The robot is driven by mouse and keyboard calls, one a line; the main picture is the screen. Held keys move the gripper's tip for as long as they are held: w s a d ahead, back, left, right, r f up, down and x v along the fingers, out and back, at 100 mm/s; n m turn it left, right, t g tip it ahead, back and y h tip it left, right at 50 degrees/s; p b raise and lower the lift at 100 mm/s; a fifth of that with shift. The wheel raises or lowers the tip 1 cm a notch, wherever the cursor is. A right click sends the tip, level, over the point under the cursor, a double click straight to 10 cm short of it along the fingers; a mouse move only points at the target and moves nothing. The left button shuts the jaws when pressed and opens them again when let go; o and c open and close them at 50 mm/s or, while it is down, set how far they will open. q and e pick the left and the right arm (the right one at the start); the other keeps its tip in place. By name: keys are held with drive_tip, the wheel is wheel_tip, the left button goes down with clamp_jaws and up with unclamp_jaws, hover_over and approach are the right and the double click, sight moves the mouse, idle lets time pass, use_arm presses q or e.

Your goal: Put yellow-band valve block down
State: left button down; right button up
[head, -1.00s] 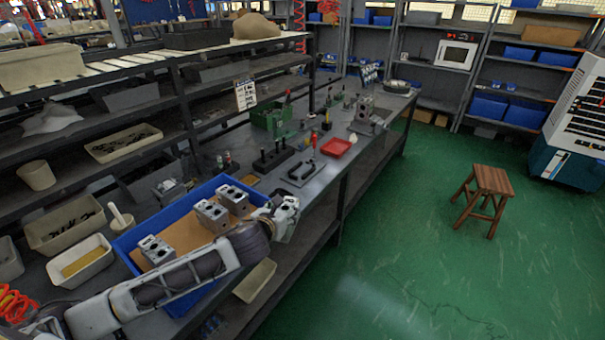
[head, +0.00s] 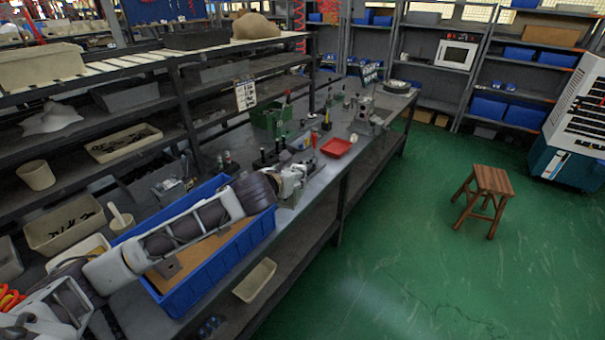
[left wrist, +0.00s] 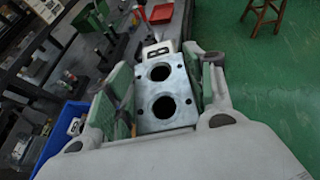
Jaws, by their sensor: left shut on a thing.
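My left gripper (head: 293,180) is over the workbench, just past the right end of the blue bin (head: 225,262). In the left wrist view, its two green-padded fingers (left wrist: 166,90) are shut on a grey metal valve block (left wrist: 178,88) with two large round holes facing the camera. No yellow band shows on the held block, and its underside is hidden, so I cannot tell whether it touches the bench. My right gripper is out of view.
A red tray (head: 336,147) lies on the bench beyond my gripper. A green bin (head: 268,118) and black upright fixtures stand behind it. A metal block (head: 364,107) is at the far end. A wooden stool (head: 484,190) stands on open green floor at right.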

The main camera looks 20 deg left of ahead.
use_arm(q)
drive_tip(key=shift+w+r, duration=1.15)
drive_tip(key=shift+r, duration=0.3)
drive_tip(key=shift+w+r, duration=1.15)
drive_tip(key=shift+r, duration=0.3)
drive_tip(key=shift+w+r, duration=0.3)
drive_tip(key=shift+w, duration=0.65)
drive_tip(key=shift+w+a+h, duration=0.1)
drive_tip(key=shift+w+h, duration=0.2)
drive_tip(key=shift+w, duration=0.4)
drive_tip(key=w+f+m+h, duration=0.1)
drive_tip(key=w+f, duration=0.1)
drive_tip(key=f, duration=0.6)
drive_tip(key=w+f+m+h, duration=0.1)
drive_tip(key=f+m+h, duration=0.1)
drive_tip(key=f, duration=0.6)
drive_tip(key=shift+w, duration=0.35)
drive_tip(key=shift+g, duration=0.3)
